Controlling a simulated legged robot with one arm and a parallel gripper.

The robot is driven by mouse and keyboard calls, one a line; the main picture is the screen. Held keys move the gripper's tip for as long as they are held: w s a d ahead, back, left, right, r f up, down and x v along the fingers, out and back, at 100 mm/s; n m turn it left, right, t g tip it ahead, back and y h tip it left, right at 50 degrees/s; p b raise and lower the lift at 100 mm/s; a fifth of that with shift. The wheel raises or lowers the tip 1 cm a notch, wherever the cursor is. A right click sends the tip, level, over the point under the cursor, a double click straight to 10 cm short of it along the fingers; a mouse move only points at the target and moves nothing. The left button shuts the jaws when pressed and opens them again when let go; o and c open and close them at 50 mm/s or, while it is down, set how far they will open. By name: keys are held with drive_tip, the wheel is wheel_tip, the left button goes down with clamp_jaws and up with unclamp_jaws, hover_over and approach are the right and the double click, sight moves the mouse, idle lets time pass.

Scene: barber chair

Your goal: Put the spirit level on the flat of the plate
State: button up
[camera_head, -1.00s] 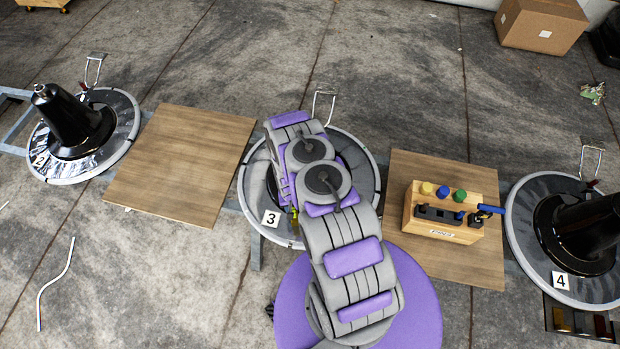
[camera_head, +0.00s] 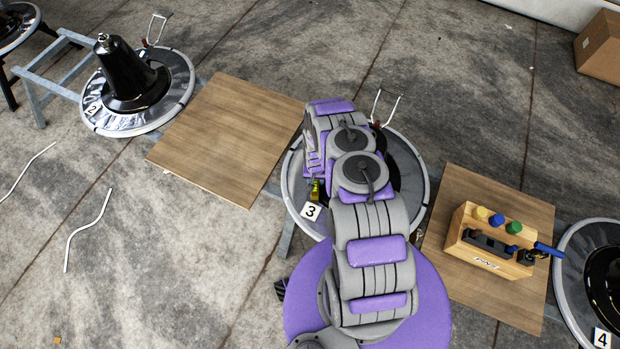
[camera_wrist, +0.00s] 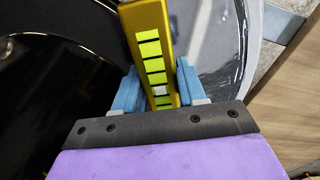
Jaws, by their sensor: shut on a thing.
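The spirit level (camera_wrist: 155,50) is a yellow bar with bright yellow-green windows along it. In the wrist view it stands between the two blue fingers of my gripper (camera_wrist: 158,82), which is shut on it. In the head view a small part of the level (camera_head: 315,189) shows beside my arm, just behind the label 3. The round silver plate (camera_head: 296,184) marked 3 lies under my arm, which hides much of it. In the wrist view the plate's shiny flat (camera_wrist: 215,45) is right of the level and a glossy black part is left. I cannot tell whether the level touches the plate.
Plate 2 (camera_head: 176,112) with a black cone stands at the left, plate 4 (camera_head: 577,262) at the right. Wooden boards (camera_head: 235,130) lie between the plates. A wooden block (camera_head: 480,258) with coloured knobs sits on the right board. A wire loop (camera_head: 378,104) rises behind plate 3.

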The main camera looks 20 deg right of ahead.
sight(315, 181)
drive_tip(key=shift+w, duration=0.25)
drive_tip(key=shift+w+a+f+b, duration=0.15)
drive_tip(key=shift+w+f+b, duration=0.05)
drive_tip(key=shift+w+b, duration=0.15)
drive_tip(key=f+b, duration=0.1)
drive_tip(key=f, duration=0.2)
drive_tip(key=shift+d+f, duration=0.15)
drive_tip(key=shift+d, duration=0.05)
drive_tip(key=o, duration=1.2)
drive_tip(key=shift+a, duration=0.1)
